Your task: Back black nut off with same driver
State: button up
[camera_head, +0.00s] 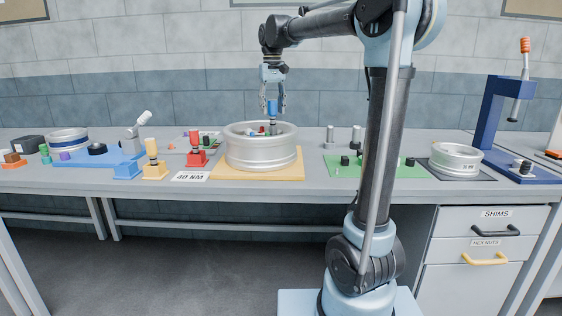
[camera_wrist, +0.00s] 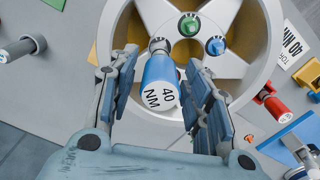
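The blue driver (camera_head: 272,107), marked 40 NM, stands upright inside the silver wheel (camera_head: 262,153). In the wrist view the blue driver (camera_wrist: 160,82) has its metal socket end down at the wheel face. My gripper (camera_head: 273,108) points down over the wheel with one finger on each side of the driver handle. In the wrist view my gripper (camera_wrist: 166,75) shows gaps between the fingers and the handle. I cannot make out a black nut; the spot under the socket is hidden. A green nut (camera_wrist: 188,25) and a blue nut (camera_wrist: 215,45) sit on the wheel beside the socket.
The wheel lies on a wooden board (camera_head: 225,173). A yellow driver (camera_head: 153,158) and a red driver (camera_head: 195,150) stand in holders to its left. A green mat (camera_head: 395,170), a smaller wheel (camera_head: 455,158) and a blue press (camera_head: 497,110) are to the right.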

grip_shut()
jog(key=shift+r, duration=2.5)
